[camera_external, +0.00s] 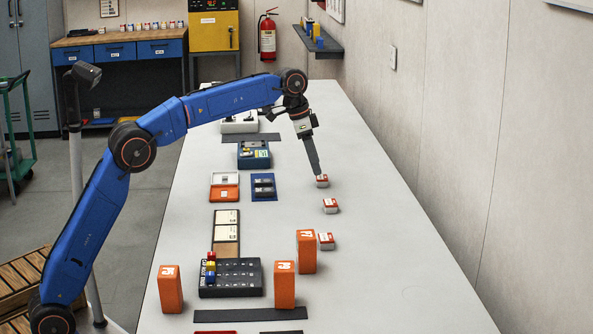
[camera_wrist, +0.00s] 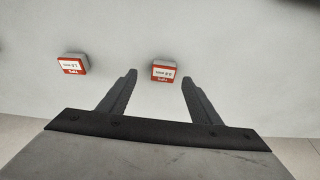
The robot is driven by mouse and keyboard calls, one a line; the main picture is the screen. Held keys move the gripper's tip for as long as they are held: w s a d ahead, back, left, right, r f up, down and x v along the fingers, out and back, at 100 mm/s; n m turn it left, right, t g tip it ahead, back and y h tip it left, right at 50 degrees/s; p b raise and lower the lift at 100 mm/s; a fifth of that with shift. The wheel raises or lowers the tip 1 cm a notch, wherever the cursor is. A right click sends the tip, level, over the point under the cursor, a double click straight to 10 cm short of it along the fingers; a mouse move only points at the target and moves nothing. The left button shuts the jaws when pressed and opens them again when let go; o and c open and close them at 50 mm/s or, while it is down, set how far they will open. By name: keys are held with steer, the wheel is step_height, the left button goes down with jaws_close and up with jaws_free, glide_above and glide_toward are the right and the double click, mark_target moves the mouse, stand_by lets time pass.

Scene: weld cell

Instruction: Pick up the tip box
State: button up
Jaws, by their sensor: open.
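Three small red-and-white tip boxes stand in a loose row on the right of the grey table: a far one (camera_external: 322,181), a middle one (camera_external: 330,206) and a near one (camera_external: 326,240). My gripper (camera_external: 319,173) points down at the far box, its fingertips at or just above it. In the wrist view my gripper (camera_wrist: 159,78) is open, and one tip box (camera_wrist: 164,71) shows between the fingertips, apart from both fingers. Another tip box (camera_wrist: 72,64) lies to the left, outside the fingers. The small labels are hard to read.
Orange blocks (camera_external: 306,252) and a black rack (camera_external: 231,278) stand on the near part of the table. Open trays (camera_external: 225,186) and a blue-and-black box (camera_external: 253,154) lie left of my gripper. The table's right strip by the wall is clear.

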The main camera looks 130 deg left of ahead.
mark_target(321, 177)
steer(key=shift+a+x, duration=0.2)
steer(key=shift+x, duration=1.1)
steer(key=shift+a+x, duration=0.15)
steer(key=shift+x, duration=1.15)
steer(key=shift+s+r, duration=0.1)
steer(key=shift+s, duration=0.05)
steer(key=shift+c, duration=0.6)
steer(key=c, duration=1.1)
steer(key=shift+o, duration=0.2)
